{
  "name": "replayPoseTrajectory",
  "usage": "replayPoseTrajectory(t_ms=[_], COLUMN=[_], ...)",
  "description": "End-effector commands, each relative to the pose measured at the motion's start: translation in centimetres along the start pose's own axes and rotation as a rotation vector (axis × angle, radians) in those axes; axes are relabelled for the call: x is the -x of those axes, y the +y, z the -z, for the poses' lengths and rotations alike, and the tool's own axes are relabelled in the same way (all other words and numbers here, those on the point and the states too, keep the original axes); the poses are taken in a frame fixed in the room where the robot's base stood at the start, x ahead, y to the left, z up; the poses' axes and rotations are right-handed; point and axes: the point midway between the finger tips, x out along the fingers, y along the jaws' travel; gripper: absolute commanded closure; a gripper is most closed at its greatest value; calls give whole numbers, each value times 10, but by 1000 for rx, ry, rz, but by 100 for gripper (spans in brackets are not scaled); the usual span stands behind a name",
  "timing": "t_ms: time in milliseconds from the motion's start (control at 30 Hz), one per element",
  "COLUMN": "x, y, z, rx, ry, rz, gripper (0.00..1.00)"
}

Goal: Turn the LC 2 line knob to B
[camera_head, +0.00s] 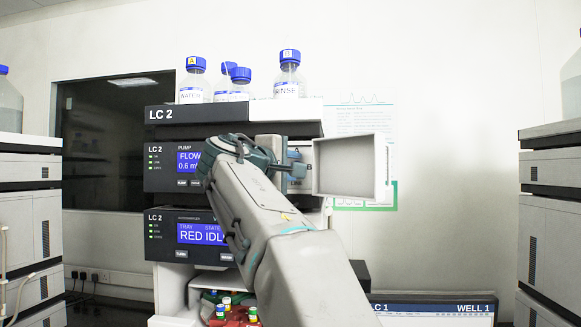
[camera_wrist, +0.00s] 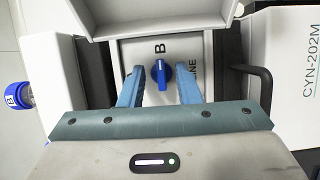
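The blue line knob (camera_wrist: 161,74) sits on a light panel (camera_wrist: 140,52) in the wrist view, with a printed B just above it. Its raised bar lies along the picture's vertical, one end toward the B. My gripper (camera_wrist: 160,80) is open, with one blue finger on each side of the knob and a visible gap at both sides. In the head view my gripper (camera_head: 297,165) is at the right part of the LC 2 pump module (camera_head: 160,170); my arm hides the knob there. Part of the word LINE shows beside the right finger.
An open cover (camera_head: 350,166) stands out to the right of the panel, close to my gripper. Capped bottles (camera_head: 289,80) stand on top of the LC 2 stack. The autosampler (camera_head: 163,238) is below, with colored vials (camera_head: 227,305) underneath. A dark handle (camera_wrist: 262,85) is at right.

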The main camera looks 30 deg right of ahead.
Motion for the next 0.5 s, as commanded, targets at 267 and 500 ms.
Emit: replayPoseTrajectory(t_ms=[267, 500], x=[10, 59], y=[-2, -4], z=[2, 2], rx=[1, 0], ry=[4, 6], rz=[1, 1], gripper=[70, 70])
